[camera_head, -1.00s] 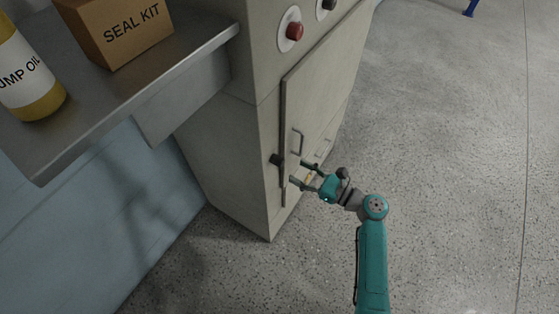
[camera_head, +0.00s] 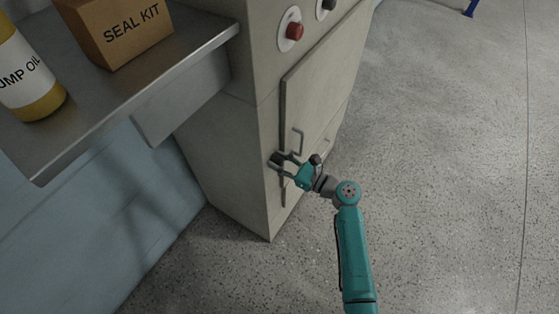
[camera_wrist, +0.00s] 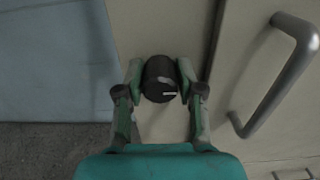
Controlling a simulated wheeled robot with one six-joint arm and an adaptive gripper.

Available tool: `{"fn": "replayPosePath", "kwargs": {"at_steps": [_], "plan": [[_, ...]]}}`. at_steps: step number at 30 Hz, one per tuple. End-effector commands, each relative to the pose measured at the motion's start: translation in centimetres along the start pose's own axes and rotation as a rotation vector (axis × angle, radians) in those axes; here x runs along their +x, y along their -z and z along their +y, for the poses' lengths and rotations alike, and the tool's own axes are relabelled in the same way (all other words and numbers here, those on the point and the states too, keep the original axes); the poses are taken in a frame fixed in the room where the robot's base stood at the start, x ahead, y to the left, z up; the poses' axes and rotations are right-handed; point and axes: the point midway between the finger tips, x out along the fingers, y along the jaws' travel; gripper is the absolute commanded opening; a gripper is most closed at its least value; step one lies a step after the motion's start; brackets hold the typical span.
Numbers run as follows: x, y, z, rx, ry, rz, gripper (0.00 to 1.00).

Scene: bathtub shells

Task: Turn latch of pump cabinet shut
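The latch of the pump cabinet is a dark round knob (camera_wrist: 160,78) with a short pale mark on its face, in the wrist view. It sits on the cabinet front just left of the door's edge. My gripper (camera_wrist: 160,75) is at the latch, one finger on each side. The fingers are spread and stand very close to the knob; firm contact cannot be made out. In the head view my gripper (camera_head: 272,162) largely covers the latch. The grey cabinet door (camera_head: 318,100) looks flush with the cabinet front.
A bar handle (camera_wrist: 282,75) stands out from the door to the right of my gripper. A red button (camera_head: 294,31) is higher on the cabinet. A metal shelf (camera_head: 150,85) at left bears a seal kit box (camera_head: 118,30) and a pump oil bottle (camera_head: 28,80).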

Motion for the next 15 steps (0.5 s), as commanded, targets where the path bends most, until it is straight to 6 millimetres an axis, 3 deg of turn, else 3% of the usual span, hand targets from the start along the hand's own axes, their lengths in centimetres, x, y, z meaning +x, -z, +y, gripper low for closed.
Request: {"fn": "replayPosePath", "kwargs": {"at_steps": [1, 3, 15], "plan": [[-0.01, 0.0, 0.0, 0.0, 0.0, 0.0, 0.17], [-0.02, 0.0, 0.0, 0.0, 0.0, 0.0, 0.0], [-0.03, 0.0, 0.01, -0.054, 0.0, 0.0, 0.0]]}}
